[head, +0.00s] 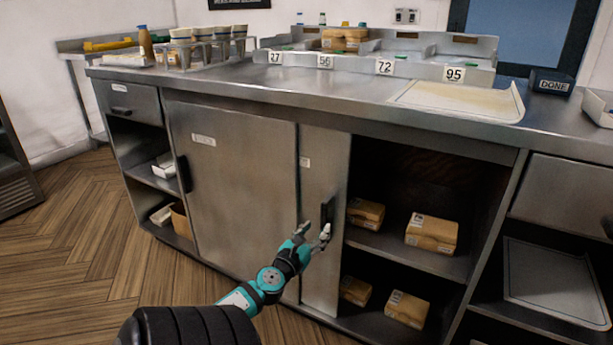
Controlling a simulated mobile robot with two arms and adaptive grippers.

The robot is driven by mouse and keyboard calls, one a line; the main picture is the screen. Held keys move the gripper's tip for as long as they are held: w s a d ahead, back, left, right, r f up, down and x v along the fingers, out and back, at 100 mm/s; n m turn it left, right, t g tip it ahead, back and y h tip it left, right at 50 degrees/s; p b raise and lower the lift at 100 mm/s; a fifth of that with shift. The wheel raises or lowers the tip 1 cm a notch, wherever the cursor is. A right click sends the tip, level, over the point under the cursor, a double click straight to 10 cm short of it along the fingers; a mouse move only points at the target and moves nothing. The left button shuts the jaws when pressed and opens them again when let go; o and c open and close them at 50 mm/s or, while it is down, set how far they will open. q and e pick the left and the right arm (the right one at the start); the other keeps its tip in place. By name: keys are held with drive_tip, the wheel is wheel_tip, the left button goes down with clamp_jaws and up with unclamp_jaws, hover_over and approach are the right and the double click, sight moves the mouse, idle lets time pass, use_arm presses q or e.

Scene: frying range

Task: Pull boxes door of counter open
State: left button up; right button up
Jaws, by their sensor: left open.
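The steel counter (300,92) has two door panels side by side. The wide left panel (240,190) has a label and a dark handle (184,174) at its left edge. The narrow visible right panel (318,175) has a small label, too small to read, and a dark vertical handle (328,211) near its right edge. To its right the compartment is uncovered, with cardboard boxes (432,233) on two shelves. My left gripper (318,236) is open in front of the right panel, by the lower part of its handle; contact cannot be told. My right gripper is out of view.
The countertop carries a cup rack (205,48), numbered bins (385,66), a pale board (458,99) and a "DONE" box (551,82). A drawer (128,103) sits above open shelves at the left. The wooden floor (90,235) at the left is clear.

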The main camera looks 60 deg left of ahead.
use_arm(q)
drive_tip(key=v, duration=0.5)
drive_tip(key=shift+s+d, duration=0.1)
drive_tip(key=shift+s, duration=0.2)
